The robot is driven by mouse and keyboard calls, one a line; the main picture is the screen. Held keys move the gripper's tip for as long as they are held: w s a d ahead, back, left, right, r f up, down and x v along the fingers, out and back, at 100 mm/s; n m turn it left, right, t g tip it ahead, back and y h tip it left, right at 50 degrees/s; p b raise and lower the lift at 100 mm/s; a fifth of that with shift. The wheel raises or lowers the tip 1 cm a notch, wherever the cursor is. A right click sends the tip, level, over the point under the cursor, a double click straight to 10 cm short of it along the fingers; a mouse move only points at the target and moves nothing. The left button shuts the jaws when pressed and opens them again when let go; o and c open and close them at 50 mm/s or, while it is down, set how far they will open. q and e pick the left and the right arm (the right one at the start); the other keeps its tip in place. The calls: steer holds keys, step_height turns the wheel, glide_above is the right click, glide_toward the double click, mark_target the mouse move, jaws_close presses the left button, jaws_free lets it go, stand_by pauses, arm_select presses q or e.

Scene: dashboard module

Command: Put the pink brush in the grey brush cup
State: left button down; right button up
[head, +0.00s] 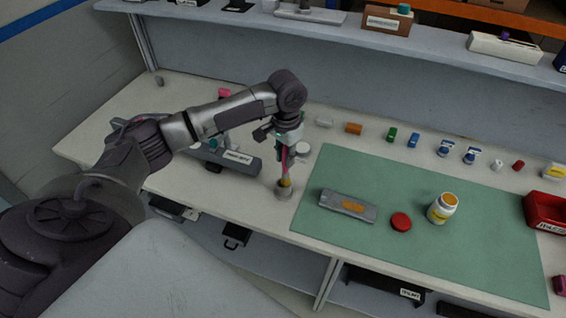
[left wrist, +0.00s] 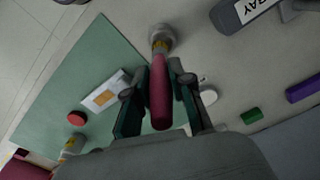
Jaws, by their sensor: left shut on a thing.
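The grey brush cup (head: 283,193) stands on the bench just left of the green mat. My left gripper (head: 287,148) is above it, pointing down, shut on the pink brush (head: 284,160). The brush is roughly upright, with its yellow end down at the mouth of the cup. I cannot tell how far the tip is inside the rim. In the left wrist view the pink handle (left wrist: 159,100) lies between the fingers (left wrist: 158,78), and the cup (left wrist: 162,33) is beyond the brush's far end. My right gripper is not in view.
The green mat (head: 330,238) holds a grey plate (head: 346,206), a red lid (head: 401,222) and a white jar (head: 441,209). A labelled grey tray (head: 228,157) lies left of my gripper. Several small coloured items line the back. A red bin (head: 545,210) is at the right.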

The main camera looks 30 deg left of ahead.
mark_target(283, 167)
arm_select(q)
steer(key=shift+a+f, duration=0.25)
steer(key=shift+a, duration=0.1)
steer(key=shift+f, duration=0.25)
step_height(283, 167, down, 4)
steer(key=shift+r+p, duration=0.25)
steer(key=shift+p, duration=0.45)
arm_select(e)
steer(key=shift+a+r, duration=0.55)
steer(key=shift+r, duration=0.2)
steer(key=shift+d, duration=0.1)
arm_select(q)
steer(key=c, duration=1)
jaws_free()
steer(key=shift+f, duration=0.15)
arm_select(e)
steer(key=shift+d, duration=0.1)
arm_select(q)
step_height(283, 167, up, 12)
steer(key=shift+r+b, duration=0.2)
steer(key=shift+b, duration=0.95)
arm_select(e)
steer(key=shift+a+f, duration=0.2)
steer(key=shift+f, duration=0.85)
